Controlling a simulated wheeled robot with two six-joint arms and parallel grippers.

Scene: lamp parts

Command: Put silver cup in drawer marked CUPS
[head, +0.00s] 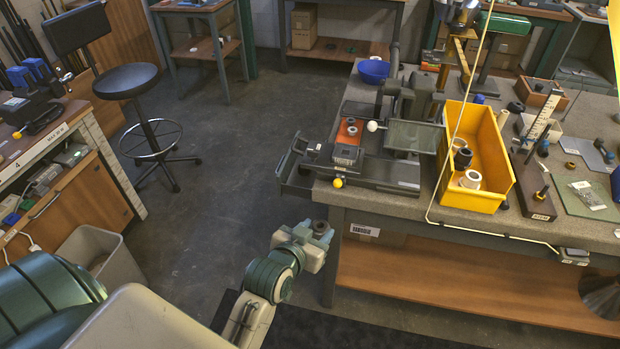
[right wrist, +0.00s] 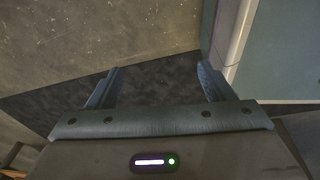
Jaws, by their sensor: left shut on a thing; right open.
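My left gripper (head: 322,238) is in the head view, in front of the workbench's left front corner. It is shut on a small dark grey round part (head: 320,227), of which only the top shows. I cannot tell whether this part is the silver cup. I cannot make out a drawer marked CUPS; a white label (head: 364,230) under the bench top is too small to read. My right gripper (right wrist: 157,85) is open and empty in the right wrist view, above the dark floor mat.
The workbench (head: 420,208) carries a yellow bin (head: 495,198) with several round parts, a grey machine (head: 410,178) and a blue bowl (head: 373,70). A grey tray (head: 290,172) juts past its left edge. A stool (head: 126,82) stands left; the floor between is clear.

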